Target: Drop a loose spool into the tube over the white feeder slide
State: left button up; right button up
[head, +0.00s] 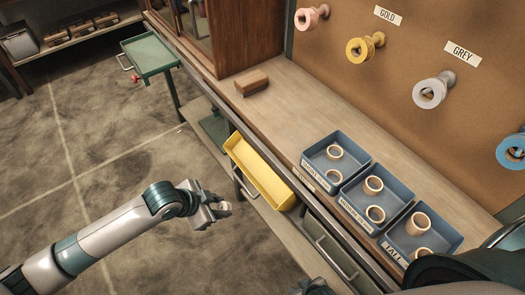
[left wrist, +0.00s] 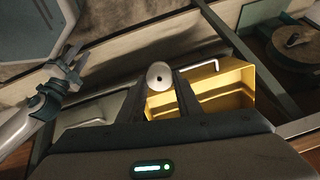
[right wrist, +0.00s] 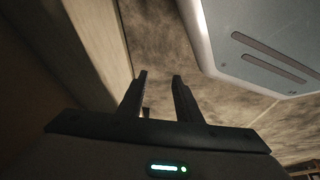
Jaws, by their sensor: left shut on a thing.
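My left gripper (head: 226,208) is over the floor just left of the yellow drawer. In the left wrist view its fingers (left wrist: 160,82) are shut on a pale round spool (left wrist: 159,75) with a small centre hole, which is seen face-on.
The yellow drawer (head: 249,171) juts out from the bench (head: 285,110). Blue bins (head: 339,137) with several tan cores stand on the bench, and a brown block (head: 251,82) lies farther back. Coloured rolls (head: 430,93) hang on the pegboard. A green tray (head: 150,55) stands beyond. The floor at left is clear.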

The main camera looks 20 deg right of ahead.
pick_arm(q)
jog(key=w+a+r+n+t+y, duration=0.1)
jog(key=a+r+n, duration=0.1)
jog(key=a+r, duration=0.1)
jog(key=w+a+r+n+t+y, duration=0.1)
jog(key=w+a+r+n, duration=0.1)
jog(key=r, duration=0.4)
jog(key=w+a+r+n+t+y, duration=0.1)
jog(key=w+a+r+n, duration=0.1)
jog(key=a+r+n, duration=0.2)
jog(key=shift+w+a+r, duration=0.25)
jog(key=shift+a+r, duration=0.25)
jog(key=shift+a, duration=0.05)
jog(key=a+r+n+y, duration=0.1)
jog(key=a+r+n, duration=0.1)
jog(key=a+r, duration=0.1)
jog(key=a+r+n+y, duration=0.2)
jog(key=a+r+n, duration=0.1)
jog(key=r, duration=0.3)
jog(key=a+r+n+y, duration=0.1)
jog(key=a+r+n, duration=0.2)
jog(key=a+r, duration=0.1)
jog(key=shift+w+a+r+y, duration=0.15)
jog(key=shift+w+a+y, duration=0.1)
jog(key=shift+y, duration=0.15)
